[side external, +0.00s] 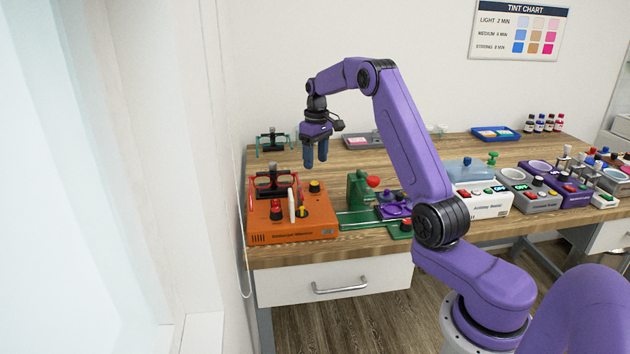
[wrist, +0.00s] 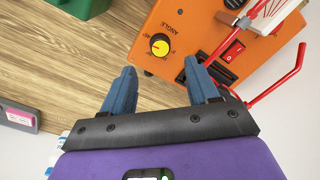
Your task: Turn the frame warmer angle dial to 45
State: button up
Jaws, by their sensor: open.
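The frame warmer is an orange box (side external: 318,218) at the left end of the bench; its orange top (wrist: 190,22) also fills the upper part of the wrist view. The angle dial (wrist: 159,46), a black knob with a yellow face, sits near a corner of that top beside the printed word ANGLE. It appears in the side view as the knob (side external: 315,187) at the back right. The scale and pointer are too small to read surely. My gripper (side external: 315,167) is open and empty above the dial. Its two blue fingertips (wrist: 160,68) point toward it, apart from it.
A green device (side external: 361,190) stands right of the warmer. A glasses stand (side external: 273,140) is behind. Bare wood (wrist: 60,70) lies left of the dial in the wrist view.

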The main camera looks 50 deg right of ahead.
aim_at(315, 183)
notch_tip(315, 183, down, 8)
jog(key=shift+a+r, duration=0.1)
jog(key=shift+a, duration=0.05)
dwell(0.3)
jog(key=c, duration=1)
jog(key=shift+c, duration=0.2)
